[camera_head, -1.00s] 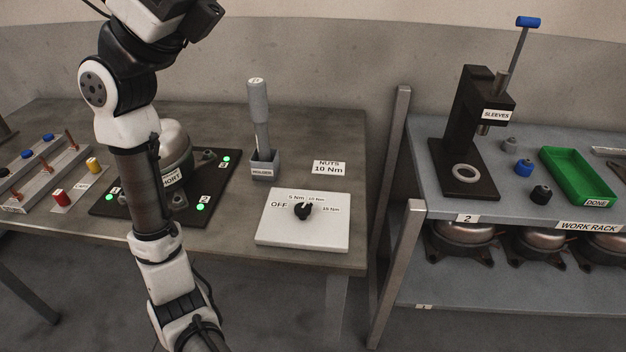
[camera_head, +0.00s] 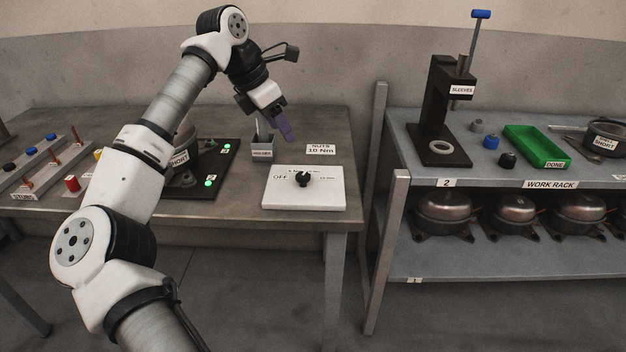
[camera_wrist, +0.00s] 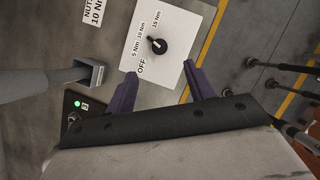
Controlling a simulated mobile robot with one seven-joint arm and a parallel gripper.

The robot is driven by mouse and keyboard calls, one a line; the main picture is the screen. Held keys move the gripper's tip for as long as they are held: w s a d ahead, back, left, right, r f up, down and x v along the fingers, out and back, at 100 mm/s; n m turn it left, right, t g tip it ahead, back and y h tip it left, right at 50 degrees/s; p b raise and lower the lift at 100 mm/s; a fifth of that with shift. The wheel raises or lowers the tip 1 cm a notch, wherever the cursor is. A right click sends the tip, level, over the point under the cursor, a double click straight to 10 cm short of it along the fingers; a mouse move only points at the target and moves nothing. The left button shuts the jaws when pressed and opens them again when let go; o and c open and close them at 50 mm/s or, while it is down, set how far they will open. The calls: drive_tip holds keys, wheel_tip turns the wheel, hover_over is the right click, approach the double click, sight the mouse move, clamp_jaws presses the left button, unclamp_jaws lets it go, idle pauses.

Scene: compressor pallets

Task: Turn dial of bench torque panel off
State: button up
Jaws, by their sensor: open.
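The bench torque panel (camera_head: 325,196) is a white plate lying on the grey bench near its right front corner. Its black dial (camera_head: 304,179) stands in the middle, with OFF printed to the left and torque marks around it. In the wrist view the panel (camera_wrist: 180,70) and dial (camera_wrist: 157,46) lie beyond my fingers, and the pointer seems turned away from OFF, toward the torque marks. My gripper (camera_head: 285,128) is above the bench, behind and left of the panel, near the holder. In the wrist view its purple fingers (camera_wrist: 160,92) are apart and empty, not touching the dial.
A grey holder (camera_head: 262,150) with a tool stands behind the panel, partly hidden by my gripper. A "NUTS 10 Nm" sign (camera_head: 321,149) lies behind the panel. A black plate with green lights (camera_head: 207,183) lies left. The work rack (camera_head: 480,174) stands right, across a gap.

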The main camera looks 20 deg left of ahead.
drive_tip(key=p, duration=0.2)
approach(302, 175)
drive_tip(key=x, duration=0.8)
drive_tip(key=shift+d, duration=0.1)
drive_tip(key=c, duration=1)
drive_tip(key=shift+o, duration=0.2)
